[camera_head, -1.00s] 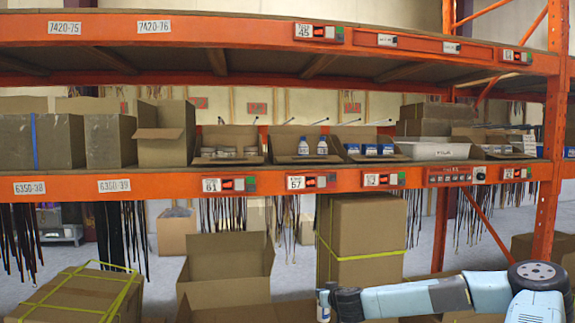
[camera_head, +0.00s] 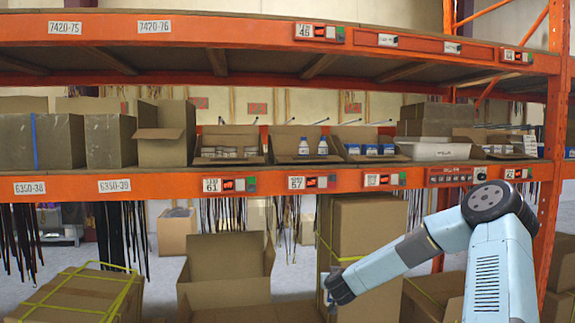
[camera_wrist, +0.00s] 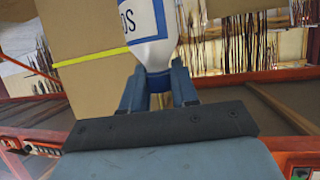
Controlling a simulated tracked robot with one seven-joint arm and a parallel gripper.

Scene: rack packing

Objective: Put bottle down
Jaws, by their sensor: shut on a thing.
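My gripper (camera_wrist: 158,88) is shut on a white bottle (camera_wrist: 150,50) with a blue-edged label. In the wrist view the fingers sit on both sides of its blue cap, and the far end of the bottle runs out of the frame. In the head view my gripper (camera_head: 336,289) hangs low, in front of a tall closed carton and just right of an open cardboard box (camera_head: 228,270). The bottle is too small or hidden there to make out clearly. Two similar bottles (camera_head: 303,147) stand upright in an open carton on the shelf.
The orange rack shelf (camera_head: 270,182) runs across above my gripper. The tall carton (camera_head: 367,230) with a yellow strap stands close behind it. A strapped carton (camera_head: 75,295) lies at the lower left. Another open box (camera_head: 432,290) is at the lower right.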

